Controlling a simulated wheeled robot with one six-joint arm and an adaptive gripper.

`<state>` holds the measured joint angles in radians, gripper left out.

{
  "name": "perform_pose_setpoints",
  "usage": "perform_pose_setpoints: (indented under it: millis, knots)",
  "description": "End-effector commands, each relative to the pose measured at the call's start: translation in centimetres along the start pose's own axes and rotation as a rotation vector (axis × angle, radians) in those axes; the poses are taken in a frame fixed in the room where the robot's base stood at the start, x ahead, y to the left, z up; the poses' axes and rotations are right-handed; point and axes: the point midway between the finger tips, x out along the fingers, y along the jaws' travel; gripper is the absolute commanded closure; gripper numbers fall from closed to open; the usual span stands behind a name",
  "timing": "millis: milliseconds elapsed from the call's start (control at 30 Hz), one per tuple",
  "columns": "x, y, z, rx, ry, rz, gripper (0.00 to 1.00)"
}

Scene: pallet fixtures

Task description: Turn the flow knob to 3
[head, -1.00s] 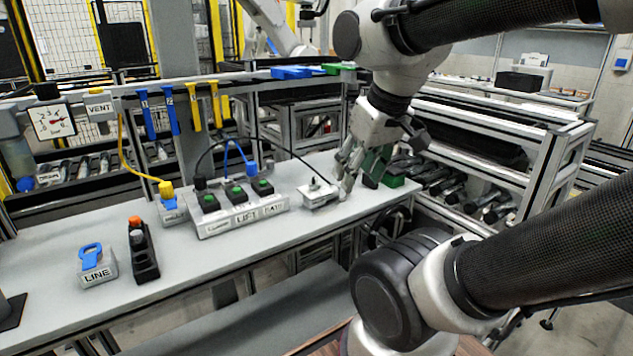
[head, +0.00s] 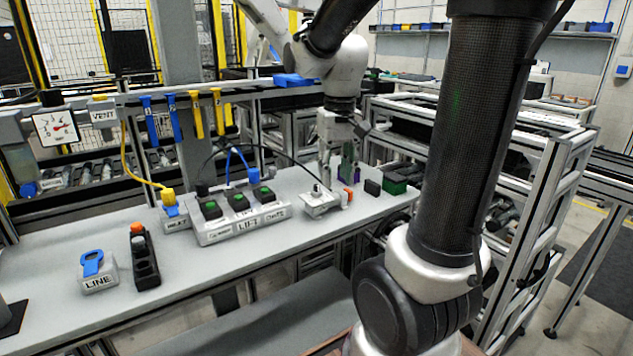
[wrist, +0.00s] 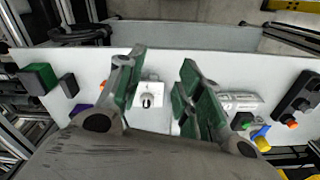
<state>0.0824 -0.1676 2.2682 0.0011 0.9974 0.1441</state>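The flow knob (wrist: 147,101) appears to be the small dark-and-light knob on a white box (wrist: 151,89) in the wrist view. The white box also shows on the bench in the head view (head: 318,206), right of the LIFT station. My gripper (wrist: 158,82) is open, its green-padded fingers spread apart. In the wrist view the knob shows between the fingers, nearer the left one, and nothing is gripped. In the head view my gripper (head: 338,180) points down just behind and above the white box. The knob's scale and setting are too small to read.
The LIFT station (head: 240,222) with green-topped buttons stands left of the white box, with cables arching over. A dark block (head: 372,187) and a green box (head: 400,180) stand to the right. The LINE box (head: 98,280) is far left. The front of the bench is clear.

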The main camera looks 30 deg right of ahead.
Motion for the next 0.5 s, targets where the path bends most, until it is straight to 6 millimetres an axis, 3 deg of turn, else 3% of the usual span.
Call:
perform_pose_setpoints:
  millis: [33,200,300,400,500]
  knots:
    - [0.8,0.0,-2.1,0.055,-0.030,0.005,0.64]
    - [2.5,-0.1,-8.4,0.295,-0.075,0.022,0.64]
    - [1.9,-0.4,-11.7,0.463,-0.057,0.023,0.64]
    - [0.6,-0.6,-12.6,0.588,-0.032,0.016,0.64]
    - [0.8,-0.5,-12.3,0.660,-0.039,0.021,0.64]
